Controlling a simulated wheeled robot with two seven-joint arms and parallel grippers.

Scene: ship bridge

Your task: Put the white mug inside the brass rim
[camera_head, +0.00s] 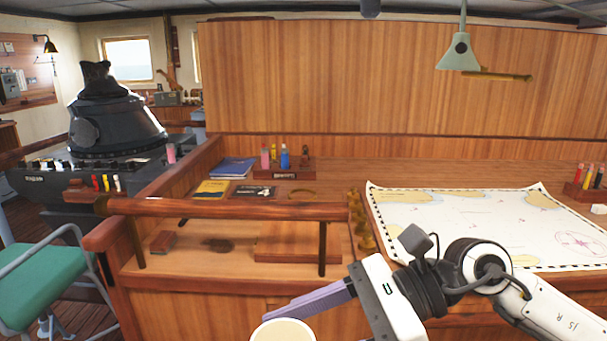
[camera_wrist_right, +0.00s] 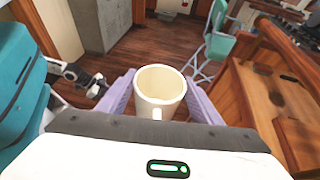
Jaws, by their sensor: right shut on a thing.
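The cream-white mug (camera_head: 283,331) is at the bottom edge of the head view, partly cut off, in front of the desk. In the right wrist view the mug (camera_wrist_right: 160,87) is upright and looks empty, its handle towards the camera. My right gripper (camera_wrist_right: 158,95) is shut on it, with a purple finger on each side. The brass rim (camera_head: 303,192) looks like a thin curved band on the desk top behind the wooden rail, away from the mug. A small white-and-black arm part (camera_wrist_right: 88,80) at left in the wrist view seems to be my left arm; its jaws are unclear.
A wooden rail (camera_head: 230,209) on posts runs along the desk's left front. Behind it lie a yellow booklet (camera_head: 212,188), a dark booklet (camera_head: 253,191) and a bottle rack (camera_head: 284,170). Brass knobs (camera_head: 358,215) stand beside the chart (camera_head: 460,220). A green chair (camera_head: 40,285) is at left.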

